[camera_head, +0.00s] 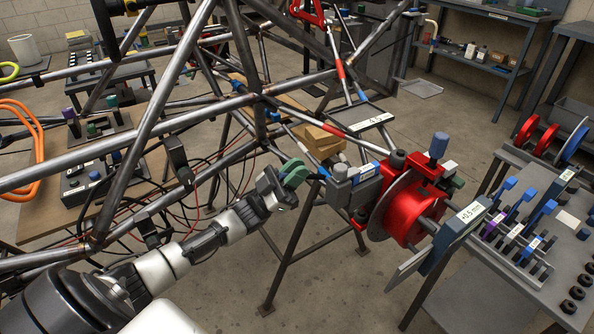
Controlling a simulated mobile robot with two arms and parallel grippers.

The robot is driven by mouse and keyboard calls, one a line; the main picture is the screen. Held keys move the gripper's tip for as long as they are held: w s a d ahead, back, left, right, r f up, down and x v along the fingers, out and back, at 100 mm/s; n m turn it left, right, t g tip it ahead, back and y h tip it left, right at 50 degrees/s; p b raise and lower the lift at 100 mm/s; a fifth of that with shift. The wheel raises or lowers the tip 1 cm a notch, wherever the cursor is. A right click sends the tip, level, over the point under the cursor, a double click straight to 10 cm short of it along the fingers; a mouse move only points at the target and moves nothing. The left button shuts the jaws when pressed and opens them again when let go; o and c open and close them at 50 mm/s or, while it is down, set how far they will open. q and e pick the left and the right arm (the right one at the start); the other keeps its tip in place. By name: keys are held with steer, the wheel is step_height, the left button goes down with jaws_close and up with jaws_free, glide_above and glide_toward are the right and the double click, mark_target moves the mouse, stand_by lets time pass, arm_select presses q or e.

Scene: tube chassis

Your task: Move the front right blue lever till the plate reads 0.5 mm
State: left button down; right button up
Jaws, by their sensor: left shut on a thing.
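My left gripper (288,186) reaches in from the lower left and is shut on a green rounded handle (294,171) left of the hub assembly. A lever with a blue-grey knob (438,146) stands up from the red hub (405,212), well to the right of my gripper and apart from it. A plate (472,212) on the hub's right side appears to read +0.5 mm. A smaller plate (373,117) on the frame has text too small to read surely. My right gripper is not in view.
The steel tube chassis (150,118) fills the left and middle, with tubes close to my left arm. A grey table (520,205) at the right holds several blue-handled tools and black nuts. Cables (200,200) hang behind my arm. Floor shows below the hub.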

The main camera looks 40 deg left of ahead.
arm_select(q)
steer(key=c, duration=1.1)
jaws_free()
steer(key=b+v, duration=0.1)
steer(key=v, duration=1)
steer(key=shift+w, duration=0.1)
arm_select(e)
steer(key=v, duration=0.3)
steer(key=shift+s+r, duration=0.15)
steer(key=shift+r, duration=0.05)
